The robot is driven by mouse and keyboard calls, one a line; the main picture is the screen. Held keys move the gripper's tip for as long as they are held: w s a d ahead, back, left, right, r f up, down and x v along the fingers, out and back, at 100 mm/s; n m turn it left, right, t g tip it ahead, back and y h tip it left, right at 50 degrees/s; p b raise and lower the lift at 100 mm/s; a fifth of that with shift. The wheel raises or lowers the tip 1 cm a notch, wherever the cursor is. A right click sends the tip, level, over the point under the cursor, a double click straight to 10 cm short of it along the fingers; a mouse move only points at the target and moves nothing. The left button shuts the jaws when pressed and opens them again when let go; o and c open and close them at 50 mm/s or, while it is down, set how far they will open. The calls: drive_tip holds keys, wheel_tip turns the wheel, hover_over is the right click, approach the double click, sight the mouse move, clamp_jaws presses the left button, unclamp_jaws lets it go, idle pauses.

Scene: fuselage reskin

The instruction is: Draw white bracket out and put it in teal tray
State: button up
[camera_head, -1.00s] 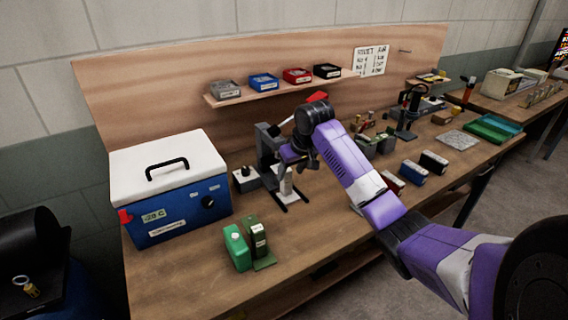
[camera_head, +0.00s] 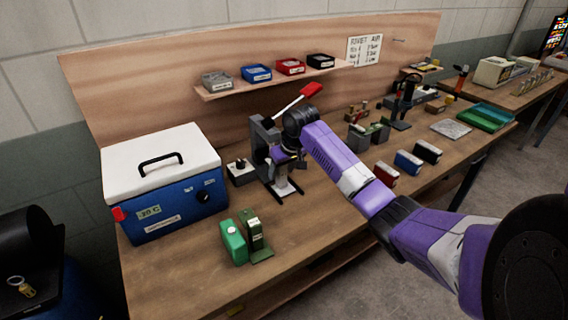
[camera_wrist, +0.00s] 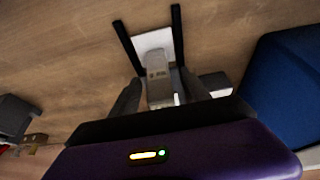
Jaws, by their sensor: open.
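A white bracket (camera_head: 284,188) stands in the base of a dark grey press with a red-tipped lever (camera_head: 310,90). In the wrist view the white bracket (camera_wrist: 157,65) shows a flat white plate and a narrower upright part with a small label, between two dark base bars. My gripper (camera_wrist: 160,88) is open, its two dark fingers on either side of the bracket's upright part; I cannot tell whether they touch it. In the head view my gripper (camera_head: 284,160) is at the press and partly hides it. The teal tray (camera_head: 490,117) lies at the right end of the bench.
A blue cooler box (camera_head: 170,205) with a white lid stands left of the press. Green blocks (camera_head: 240,238) stand in front. Red, blue and black blocks (camera_head: 409,162) and a grey plate (camera_head: 451,128) lie right. A shelf with small bins (camera_head: 256,73) is behind.

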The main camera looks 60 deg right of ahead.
drive_tip(key=shift+x, duration=1.4)
clamp_jaws()
